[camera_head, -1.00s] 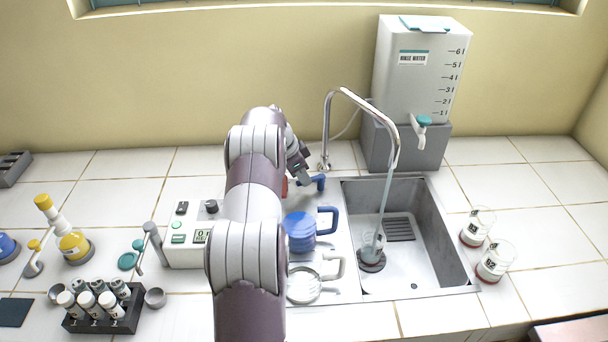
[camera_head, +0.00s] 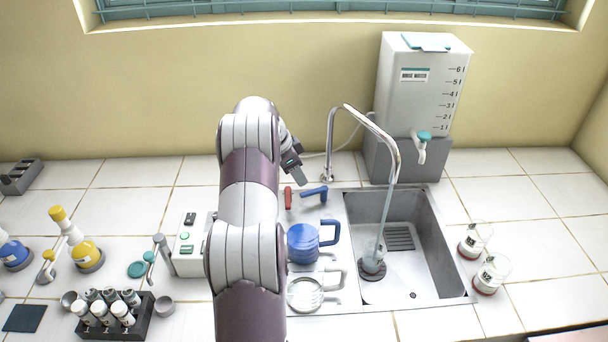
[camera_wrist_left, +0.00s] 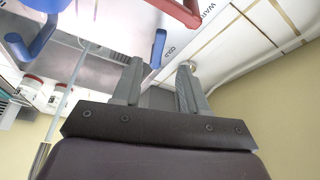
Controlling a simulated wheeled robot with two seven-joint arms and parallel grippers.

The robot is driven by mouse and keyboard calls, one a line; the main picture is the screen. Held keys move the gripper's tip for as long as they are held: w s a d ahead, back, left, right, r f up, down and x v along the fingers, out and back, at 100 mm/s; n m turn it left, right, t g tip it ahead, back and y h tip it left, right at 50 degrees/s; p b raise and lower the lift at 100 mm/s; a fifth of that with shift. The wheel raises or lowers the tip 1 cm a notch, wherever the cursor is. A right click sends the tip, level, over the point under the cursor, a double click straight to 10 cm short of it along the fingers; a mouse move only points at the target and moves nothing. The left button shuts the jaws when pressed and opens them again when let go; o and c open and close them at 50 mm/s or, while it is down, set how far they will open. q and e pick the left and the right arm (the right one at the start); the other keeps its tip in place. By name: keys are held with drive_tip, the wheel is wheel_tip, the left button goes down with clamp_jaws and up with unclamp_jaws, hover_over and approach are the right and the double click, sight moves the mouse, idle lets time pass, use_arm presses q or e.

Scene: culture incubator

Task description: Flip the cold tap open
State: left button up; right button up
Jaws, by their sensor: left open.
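The blue cold tap lever (camera_head: 314,193) lies on the counter plate left of the sink, pointing right toward it. The red warm tap lever (camera_head: 288,199) stands just left of it. In the left wrist view the blue lever (camera_wrist_left: 158,48) shows beyond the fingertips, beside the printed word COLD; the red lever (camera_wrist_left: 176,12) is at the top. My left gripper (camera_head: 297,172) is open and empty, behind and above the levers, apart from both. It also shows in the left wrist view (camera_wrist_left: 160,66). A thin stream (camera_head: 385,212) runs from the curved spout (camera_head: 393,140) into a beaker. My right gripper is out of view.
The sink (camera_head: 435,250) holds the beaker (camera_head: 372,266). A water tank (camera_head: 425,85) stands at the back right. Two beakers stand right of the sink.

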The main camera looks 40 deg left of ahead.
use_arm(q)
drive_tip(key=p+v, duration=0.3)
drive_tip(key=v, duration=0.2)
drive_tip(key=shift+s+r, duration=0.15)
drive_tip(key=shift+r, duration=0.2)
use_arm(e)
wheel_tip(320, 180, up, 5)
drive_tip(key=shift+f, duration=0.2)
